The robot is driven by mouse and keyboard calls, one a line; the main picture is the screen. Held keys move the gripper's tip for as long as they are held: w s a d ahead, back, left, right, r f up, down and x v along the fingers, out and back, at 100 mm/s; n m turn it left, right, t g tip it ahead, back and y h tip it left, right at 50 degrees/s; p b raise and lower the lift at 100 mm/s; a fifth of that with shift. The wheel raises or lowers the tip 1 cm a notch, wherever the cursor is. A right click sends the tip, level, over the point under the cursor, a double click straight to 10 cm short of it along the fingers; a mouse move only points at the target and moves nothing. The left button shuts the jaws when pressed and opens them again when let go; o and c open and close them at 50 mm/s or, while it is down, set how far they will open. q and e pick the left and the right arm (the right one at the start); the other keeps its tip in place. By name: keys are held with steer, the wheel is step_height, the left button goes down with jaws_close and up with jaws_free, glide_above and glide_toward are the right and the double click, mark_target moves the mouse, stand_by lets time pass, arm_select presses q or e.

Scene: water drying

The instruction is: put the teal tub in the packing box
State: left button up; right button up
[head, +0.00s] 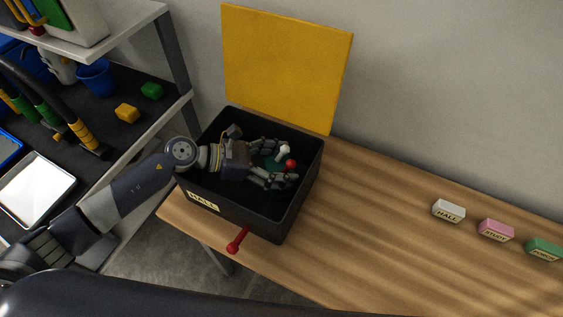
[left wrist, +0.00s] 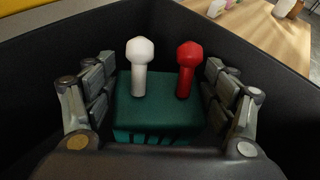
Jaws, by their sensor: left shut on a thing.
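The packing box (head: 287,212) is a black open box with a "HALL" label, standing on the wooden table. Its yellow lid (head: 285,65) stands raised at the back. My left gripper (head: 281,168) reaches into the box from the left. In the left wrist view, its fingers (left wrist: 160,100) stand on both sides of the teal tub (left wrist: 158,125) and are shut on it. The tub is a teal block with a white knob (left wrist: 139,65) and a red knob (left wrist: 188,68) on top. Dark box walls surround it; its underside is hidden. My right gripper is not in view.
A red handle (head: 238,240) sticks out at the box's front. White (head: 448,211), pink (head: 496,230) and green (head: 543,249) labelled blocks lie at the table's right. A shelf (head: 160,120) with a blue cup (head: 95,78) stands left. The table between box and blocks is clear.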

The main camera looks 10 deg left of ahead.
arm_select(q)
steer(key=shift+f, duration=0.2)
steer(key=o, duration=1.5)
steer(key=shift+o, duration=0.2)
steer(key=shift+r, duration=0.15)
steer(key=shift+r, duration=0.2)
steer(key=b+v, duration=0.2)
steer(key=v, duration=1)
steer(key=shift+b, duration=0.35)
